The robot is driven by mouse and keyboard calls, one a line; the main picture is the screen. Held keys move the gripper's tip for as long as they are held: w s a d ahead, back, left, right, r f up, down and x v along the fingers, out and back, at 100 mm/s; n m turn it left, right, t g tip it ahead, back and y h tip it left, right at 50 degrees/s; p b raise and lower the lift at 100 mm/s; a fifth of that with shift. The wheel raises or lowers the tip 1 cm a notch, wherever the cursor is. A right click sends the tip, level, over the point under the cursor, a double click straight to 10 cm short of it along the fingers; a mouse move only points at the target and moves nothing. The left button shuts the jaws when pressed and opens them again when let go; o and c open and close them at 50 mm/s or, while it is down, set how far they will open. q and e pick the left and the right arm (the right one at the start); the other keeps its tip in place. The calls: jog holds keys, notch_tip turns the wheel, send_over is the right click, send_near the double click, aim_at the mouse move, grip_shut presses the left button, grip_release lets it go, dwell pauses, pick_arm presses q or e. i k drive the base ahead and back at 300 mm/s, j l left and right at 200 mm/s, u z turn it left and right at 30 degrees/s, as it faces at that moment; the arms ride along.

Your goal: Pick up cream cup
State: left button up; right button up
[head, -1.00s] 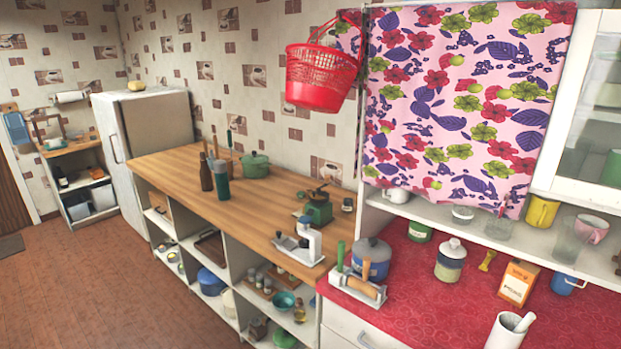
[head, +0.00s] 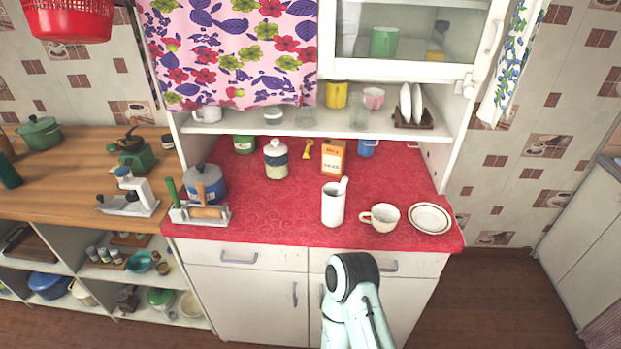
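A cream cup (head: 381,217) stands upright near the front edge of the red oilcloth counter (head: 270,215), with its handle pointing left. A white saucer or plate with a ringed rim (head: 430,218) lies just right of it. A tall white container (head: 333,204) with a white pestle-like piece in it stands to its left. One of my pale arm links shows low in the middle, in front of the cabinet, but no fingers show. Neither gripper is in view.
A blue-lidded pot (head: 205,184) and a rack with a rolling pin (head: 201,212) stand at the counter's left. A lidded jar (head: 276,160), an orange box (head: 333,158) and a blue mug (head: 367,148) stand further back. A shelf (head: 280,126) overhangs the counter's rear.

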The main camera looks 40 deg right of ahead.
aim_at(384, 217)
jog(key=z, duration=1.85)
jog(key=i+l, duration=0.15)
jog(key=l, duration=0.15)
jog(key=i+l, duration=0.15)
jog(key=l, duration=0.2)
jog(key=i+l, duration=0.1)
jog(key=l, duration=0.2)
